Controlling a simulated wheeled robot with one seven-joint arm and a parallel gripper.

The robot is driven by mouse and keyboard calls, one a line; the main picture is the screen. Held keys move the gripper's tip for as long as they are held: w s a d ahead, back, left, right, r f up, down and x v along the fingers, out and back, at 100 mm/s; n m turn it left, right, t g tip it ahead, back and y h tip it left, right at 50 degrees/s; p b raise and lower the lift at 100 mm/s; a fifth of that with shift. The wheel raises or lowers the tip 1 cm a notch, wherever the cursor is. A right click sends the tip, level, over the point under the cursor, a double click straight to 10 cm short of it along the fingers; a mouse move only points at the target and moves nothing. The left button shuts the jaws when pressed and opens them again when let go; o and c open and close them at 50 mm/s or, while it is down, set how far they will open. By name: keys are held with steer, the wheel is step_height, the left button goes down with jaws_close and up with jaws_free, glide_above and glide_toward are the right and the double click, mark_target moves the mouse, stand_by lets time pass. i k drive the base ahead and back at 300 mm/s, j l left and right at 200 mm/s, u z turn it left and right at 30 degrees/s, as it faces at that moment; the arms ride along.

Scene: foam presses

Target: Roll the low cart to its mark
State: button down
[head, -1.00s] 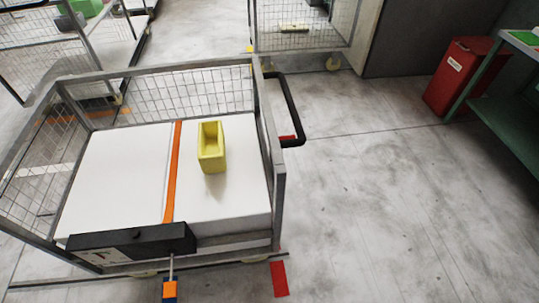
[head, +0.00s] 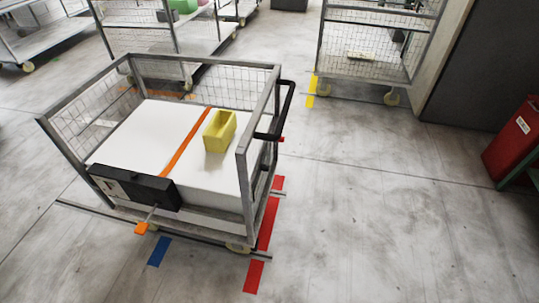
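The low cart (head: 262,162), a grey frame with mesh sides, stands left of centre in the head view. It carries a white foam block (head: 137,137) with an orange strap (head: 185,143) across it, and a yellow open box (head: 220,131) on top. A black handle (head: 287,105) is on its right side. A black unit (head: 135,187) is on its near side, with an orange tab (head: 141,228) below. A red floor strip (head: 268,222) runs along the cart's right side, partly hidden by it. A blue floor mark (head: 158,251) lies in front of the tab. My gripper is out of view.
A tall mesh cart (head: 365,68) stands at the back, with a yellow floor strip (head: 311,91) by it. More carts (head: 60,50) stand at the back left. A red bin (head: 518,135) is at the right edge. The floor at centre right is clear.

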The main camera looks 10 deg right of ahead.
mark_target(223, 198)
steer(key=k+l+u, duration=0.15)
steer(key=l, duration=0.2)
steer(key=i+l+z, duration=0.15)
steer(key=i+l, duration=0.25)
steer(key=i+l+z, duration=0.2)
steer(key=i, duration=0.4)
steer(key=l, duration=0.1)
